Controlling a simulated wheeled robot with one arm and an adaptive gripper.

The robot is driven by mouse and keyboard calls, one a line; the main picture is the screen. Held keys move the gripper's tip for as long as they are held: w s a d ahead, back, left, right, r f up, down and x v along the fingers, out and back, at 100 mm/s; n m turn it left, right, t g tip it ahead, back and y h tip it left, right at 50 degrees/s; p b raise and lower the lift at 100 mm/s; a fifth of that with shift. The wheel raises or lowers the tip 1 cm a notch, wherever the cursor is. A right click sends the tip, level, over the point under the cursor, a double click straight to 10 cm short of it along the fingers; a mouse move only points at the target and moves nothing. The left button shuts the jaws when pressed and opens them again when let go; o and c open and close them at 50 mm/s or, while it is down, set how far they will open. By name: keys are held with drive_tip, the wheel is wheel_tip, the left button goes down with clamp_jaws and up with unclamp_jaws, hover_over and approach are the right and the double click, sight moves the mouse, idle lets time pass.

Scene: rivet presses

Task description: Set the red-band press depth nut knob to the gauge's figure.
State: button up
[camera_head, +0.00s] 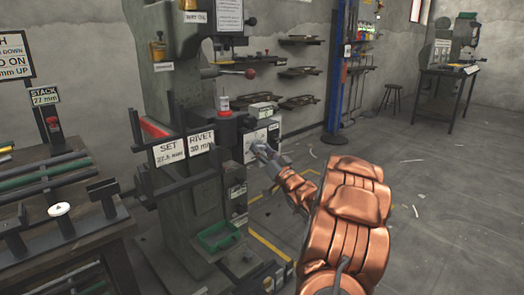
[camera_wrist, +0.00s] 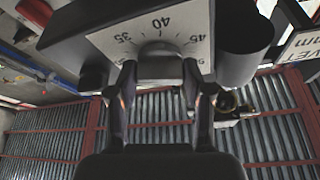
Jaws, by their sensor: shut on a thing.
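The press with the red band (camera_head: 155,129) stands left of centre in the head view. My gripper (camera_head: 258,149) is at the white dial plate on its right side. In the wrist view my gripper (camera_wrist: 158,82) is shut on the grey depth nut knob (camera_wrist: 160,66). The dial plate (camera_wrist: 110,40) behind it shows 35, 40 and 45, with 40 above the knob; I cannot make out a pointer. A SET sign (camera_head: 169,152) reads about 27.5 mm, its last digit unclear. A RIVET sign (camera_head: 201,142) reads 30 mm. A STACK sign (camera_head: 45,96) reads 27 mm.
A dark bench with rails (camera_head: 60,185) stands at the left, bearing a white round piece (camera_head: 59,209). A dark cylinder (camera_wrist: 247,48) is close right of the knob. The floor on the right is mostly clear.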

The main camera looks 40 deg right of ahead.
drive_tip(key=n+y, duration=0.1)
drive_tip(key=n, duration=0.1)
drive_tip(key=shift+d+n, duration=0.1)
drive_tip(key=shift+n, duration=0.2)
drive_tip(key=n+y, duration=0.2)
drive_tip(key=n, duration=0.2)
drive_tip(key=n+y, duration=0.2)
drive_tip(key=n, duration=0.2)
drive_tip(key=shift+y, duration=0.4)
drive_tip(key=o, duration=1.2)
drive_tip(key=shift+c, duration=0.2)
drive_tip(key=v, duration=1.2)
